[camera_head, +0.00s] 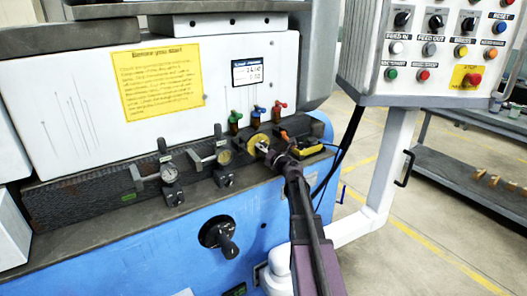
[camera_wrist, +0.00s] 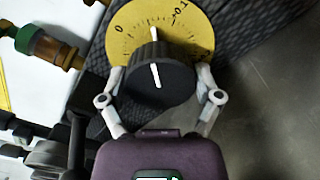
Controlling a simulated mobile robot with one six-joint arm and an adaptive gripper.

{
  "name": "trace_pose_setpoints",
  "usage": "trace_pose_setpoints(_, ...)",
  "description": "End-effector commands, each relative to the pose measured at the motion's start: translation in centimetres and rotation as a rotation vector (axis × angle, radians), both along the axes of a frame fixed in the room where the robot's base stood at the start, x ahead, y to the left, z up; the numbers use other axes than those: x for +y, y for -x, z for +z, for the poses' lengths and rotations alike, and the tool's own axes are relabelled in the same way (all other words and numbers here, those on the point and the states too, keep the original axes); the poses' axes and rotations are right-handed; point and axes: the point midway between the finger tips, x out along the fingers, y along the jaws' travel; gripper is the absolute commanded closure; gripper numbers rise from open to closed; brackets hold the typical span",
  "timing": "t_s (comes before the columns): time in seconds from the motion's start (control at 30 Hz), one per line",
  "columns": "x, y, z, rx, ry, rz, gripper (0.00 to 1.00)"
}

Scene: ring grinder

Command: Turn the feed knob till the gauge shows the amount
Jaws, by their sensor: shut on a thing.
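The feed knob (camera_wrist: 160,88) is black and ribbed with a white line on its face. It sits in front of a round yellow dial (camera_wrist: 140,17) marked 0 at the left and 0.1 at the upper right. The knob's white mark at its dial side lies between these numbers. My gripper (camera_wrist: 158,82) has one finger on each side of the knob and is shut on it. In the head view my gripper (camera_head: 280,157) covers most of the knob, in front of the yellow dial (camera_head: 257,142).
Green, blue and red valves (camera_head: 256,113) stand just above the dial. Two small dial gauges (camera_head: 168,173) are at the left. A black crank (camera_head: 219,236) is on the blue front. A button panel (camera_head: 440,45) hangs at the right.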

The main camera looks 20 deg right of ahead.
Motion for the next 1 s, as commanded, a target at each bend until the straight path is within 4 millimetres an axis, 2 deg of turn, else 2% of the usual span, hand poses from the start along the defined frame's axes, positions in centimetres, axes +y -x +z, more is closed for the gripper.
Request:
trace_pose_setpoints(0.27,-0.08,-0.07,0.02,0.014,-0.087,-0.001,0.66)
trace_pose_setpoints(0.67,-0.07,-0.08,0.02,0.014,-0.095,-0.002,0.66)
trace_pose_setpoints(0.7,-0.07,-0.08,0.02,0.014,-0.094,-0.002,0.09)
trace_pose_setpoints(0.73,-0.07,-0.08,0.02,0.014,-0.094,-0.002,0.00)
trace_pose_setpoints(1.0,-0.04,-0.04,0.01,0.015,-0.093,-0.001,0.00)
